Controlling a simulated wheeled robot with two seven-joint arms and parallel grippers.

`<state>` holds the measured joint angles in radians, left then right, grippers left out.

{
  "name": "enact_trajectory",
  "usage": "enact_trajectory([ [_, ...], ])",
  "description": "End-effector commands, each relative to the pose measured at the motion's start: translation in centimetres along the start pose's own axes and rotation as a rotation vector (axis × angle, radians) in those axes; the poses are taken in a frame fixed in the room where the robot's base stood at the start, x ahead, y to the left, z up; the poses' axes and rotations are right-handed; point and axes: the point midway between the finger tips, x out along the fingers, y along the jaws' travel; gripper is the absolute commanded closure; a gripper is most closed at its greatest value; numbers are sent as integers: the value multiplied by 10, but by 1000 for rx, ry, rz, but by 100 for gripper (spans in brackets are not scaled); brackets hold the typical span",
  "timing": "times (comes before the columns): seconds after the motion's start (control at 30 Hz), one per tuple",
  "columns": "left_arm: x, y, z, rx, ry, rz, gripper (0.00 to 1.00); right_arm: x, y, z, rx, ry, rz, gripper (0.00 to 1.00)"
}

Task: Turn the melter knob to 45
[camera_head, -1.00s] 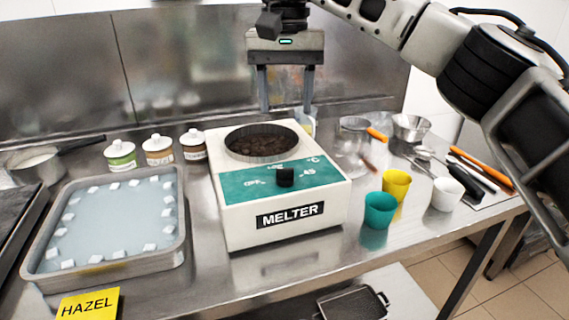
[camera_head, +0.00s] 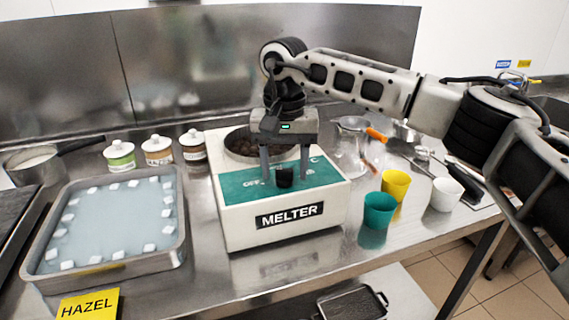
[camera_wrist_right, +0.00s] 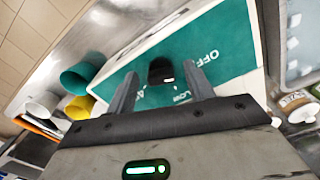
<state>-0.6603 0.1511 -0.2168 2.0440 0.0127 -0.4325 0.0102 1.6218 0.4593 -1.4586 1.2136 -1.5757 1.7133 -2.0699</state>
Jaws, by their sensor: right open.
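The melter (camera_head: 290,240) is a white box with a green sloping panel and a MELTER label, standing on the steel counter. Its black knob (camera_head: 284,178) sits on the panel, and its round well of dark contents is partly hidden behind my right gripper. My right gripper (camera_head: 285,182) is open and points down, with one finger on each side of the knob. In the right wrist view, the knob (camera_wrist_right: 160,71) shows between and just beyond the open fingers (camera_wrist_right: 160,88), with OFF lettering beside it. I cannot tell whether the fingers touch it. My left gripper is not in view.
Small jars (camera_head: 157,151) stand behind. Teal (camera_head: 378,210), yellow (camera_head: 396,184) and white cups (camera_head: 446,194) stand to the right.

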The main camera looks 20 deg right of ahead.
Motion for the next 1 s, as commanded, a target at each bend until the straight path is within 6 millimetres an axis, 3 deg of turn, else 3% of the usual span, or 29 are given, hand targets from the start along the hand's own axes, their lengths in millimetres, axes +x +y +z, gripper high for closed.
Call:
enact_trajectory([
  [0.07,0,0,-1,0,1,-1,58,0,0,0,0,0,0,53],
  [0.2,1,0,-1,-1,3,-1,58,0,0,0,0,0,0,92],
  [0.63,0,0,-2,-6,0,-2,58,-1,0,0,63,0,-1,92],
  [1.0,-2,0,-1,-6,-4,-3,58,-2,-2,-1,346,0,-2,92],
])
